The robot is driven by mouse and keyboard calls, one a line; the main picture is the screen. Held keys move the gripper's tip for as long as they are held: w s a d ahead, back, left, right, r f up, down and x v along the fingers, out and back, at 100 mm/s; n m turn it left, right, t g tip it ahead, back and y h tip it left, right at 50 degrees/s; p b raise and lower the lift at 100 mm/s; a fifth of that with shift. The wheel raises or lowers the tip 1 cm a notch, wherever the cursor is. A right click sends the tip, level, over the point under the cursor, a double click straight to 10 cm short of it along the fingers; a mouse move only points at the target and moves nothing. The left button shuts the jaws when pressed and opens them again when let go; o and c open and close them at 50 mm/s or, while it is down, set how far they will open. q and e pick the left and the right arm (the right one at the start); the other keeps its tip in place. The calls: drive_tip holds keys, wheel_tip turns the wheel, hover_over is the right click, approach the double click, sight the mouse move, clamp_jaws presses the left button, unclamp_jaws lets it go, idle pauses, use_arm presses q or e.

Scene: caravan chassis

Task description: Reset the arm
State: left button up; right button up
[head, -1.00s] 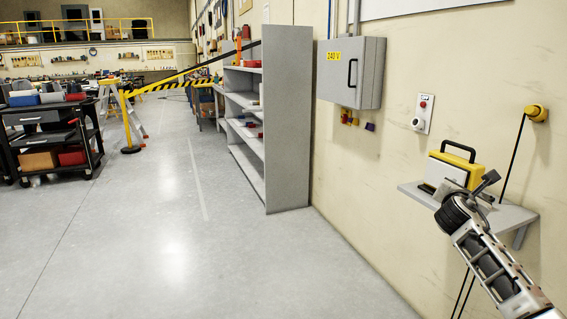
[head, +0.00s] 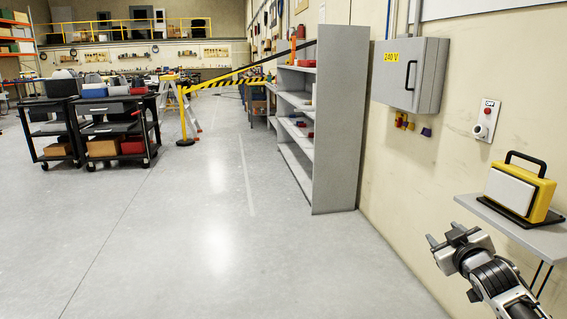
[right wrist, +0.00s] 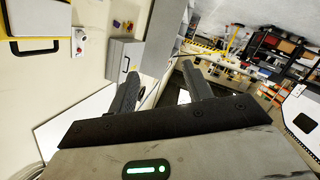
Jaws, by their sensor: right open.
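My right gripper (head: 447,243) is at the lower right of the head view, in front of and to the left of the wall shelf. Its two fingers are apart with nothing between them. In the right wrist view, the open fingers (right wrist: 162,88) point away over the room, also empty. My right arm comes in from the lower right corner. My left gripper is not in view.
A yellow and white case (head: 520,189) stands on a small grey wall shelf (head: 530,237). A grey 240 V cabinet (head: 412,75) and a switch panel (head: 487,119) are on the wall. A tall grey shelf unit (head: 340,120) and black carts (head: 110,130) stand farther off. The floor ahead is clear.

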drive_tip(key=s+a+f+g+y, duration=0.2)
drive_tip(key=s+a+f+y, duration=0.2)
drive_tip(key=s+a+f, duration=1.05)
drive_tip(key=s+a+f+m+g+y+p, duration=0.1)
drive_tip(key=s+a+f+g+y, duration=0.1)
drive_tip(key=s+a, duration=1.2)
drive_tip(key=s, duration=0.3)
drive_tip(key=shift+s+f+m+g+y, duration=0.2)
drive_tip(key=shift+f+m+g+y, duration=0.1)
drive_tip(key=shift+g, duration=0.1)
